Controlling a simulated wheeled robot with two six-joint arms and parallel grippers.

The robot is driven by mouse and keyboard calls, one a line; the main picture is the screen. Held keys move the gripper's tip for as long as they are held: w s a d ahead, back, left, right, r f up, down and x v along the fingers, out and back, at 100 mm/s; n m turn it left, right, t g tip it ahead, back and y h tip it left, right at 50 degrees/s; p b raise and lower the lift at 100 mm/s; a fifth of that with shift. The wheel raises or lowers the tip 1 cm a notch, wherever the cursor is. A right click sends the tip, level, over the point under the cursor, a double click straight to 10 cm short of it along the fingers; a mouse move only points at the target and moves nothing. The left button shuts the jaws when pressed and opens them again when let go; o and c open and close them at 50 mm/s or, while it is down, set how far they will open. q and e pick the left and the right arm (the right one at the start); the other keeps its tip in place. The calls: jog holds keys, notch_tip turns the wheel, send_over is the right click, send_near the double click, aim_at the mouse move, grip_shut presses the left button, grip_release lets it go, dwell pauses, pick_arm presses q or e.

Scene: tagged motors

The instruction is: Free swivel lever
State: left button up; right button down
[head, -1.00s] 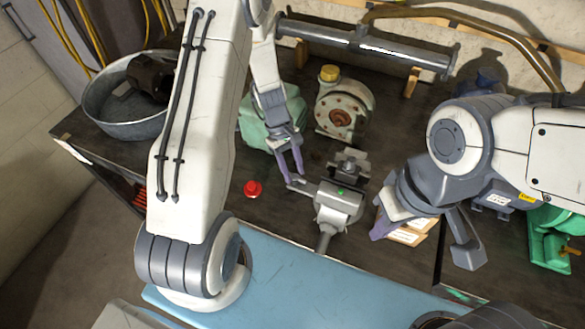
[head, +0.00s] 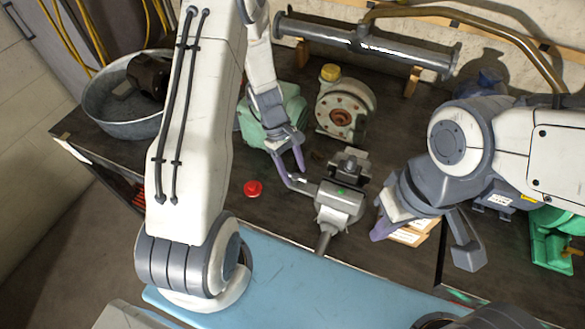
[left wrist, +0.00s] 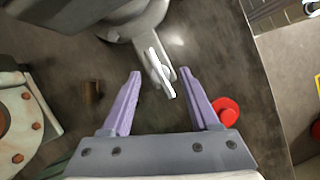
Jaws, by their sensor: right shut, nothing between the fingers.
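The grey bench vise (head: 340,200) stands on the dark bench, and its underside part shows at the top of the left wrist view (left wrist: 125,18). A small lever with a pale, bright edge (left wrist: 161,74) sticks out from the vise's base; it also shows in the head view (head: 298,180). My left gripper (head: 292,172) is open just left of the vise. In the left wrist view its purple fingers (left wrist: 164,84) are spread, with the lever's end ahead of the gap between them. I cannot tell if they touch it. My right gripper (head: 378,232) is shut and empty, right of the vise.
A red knob (head: 253,188) lies on the bench left of the vise. A round flanged pump (head: 342,112) and a green housing (head: 290,110) stand behind. A metal tub (head: 95,110) is at the left, a long grey pipe (head: 400,55) at the back.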

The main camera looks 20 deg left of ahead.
pick_arm(q)
jog(key=b+v, duration=0.1)
jog(key=v, duration=0.9)
jog(key=shift+r+b, duration=0.25)
jog(key=shift+b, duration=0.05)
